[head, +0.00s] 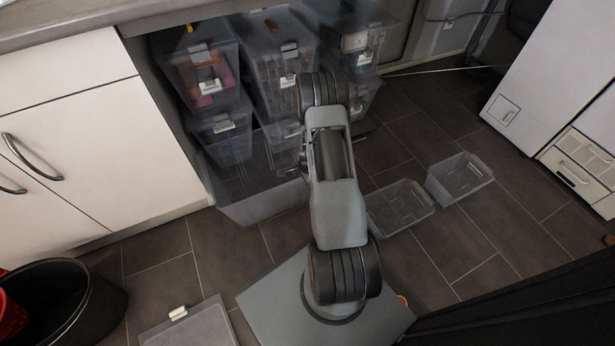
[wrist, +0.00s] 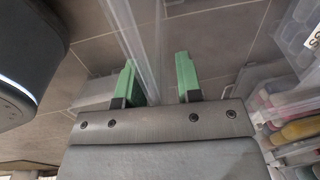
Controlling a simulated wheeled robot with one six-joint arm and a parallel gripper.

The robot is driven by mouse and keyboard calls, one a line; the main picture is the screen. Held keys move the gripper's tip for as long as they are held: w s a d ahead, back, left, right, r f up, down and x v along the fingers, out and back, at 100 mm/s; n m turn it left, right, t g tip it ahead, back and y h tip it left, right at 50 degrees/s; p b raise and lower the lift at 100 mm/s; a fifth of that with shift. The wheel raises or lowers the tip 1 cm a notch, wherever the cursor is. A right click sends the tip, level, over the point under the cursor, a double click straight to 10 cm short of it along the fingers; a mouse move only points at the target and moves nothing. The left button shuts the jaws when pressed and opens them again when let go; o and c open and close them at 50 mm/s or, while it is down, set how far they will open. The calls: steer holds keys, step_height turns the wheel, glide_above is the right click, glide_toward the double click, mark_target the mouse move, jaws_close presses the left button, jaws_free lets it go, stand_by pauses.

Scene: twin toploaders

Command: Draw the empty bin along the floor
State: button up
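A large clear bin (head: 262,205) stands on the floor in front of the cabinet recess and looks empty. Its right part is hidden behind my arm. My gripper is hidden by the arm in the head view. In the wrist view my gripper (wrist: 156,80) has its two green fingers apart. A thin clear plastic wall (wrist: 143,40), which looks like the bin's, runs between them. I see gaps beside the wall and no clear contact.
Stacked clear boxes with contents (head: 205,75) fill the recess behind the bin. Two smaller clear boxes (head: 402,208) (head: 460,178) lie on the floor at the right. A black bucket (head: 95,305) and a flat lid (head: 190,330) are at the lower left. Tiled floor (head: 155,250) shows left of the bin.

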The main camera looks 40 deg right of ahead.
steer(key=shift+f, duration=0.35)
jaws_close()
stand_by(1.9)
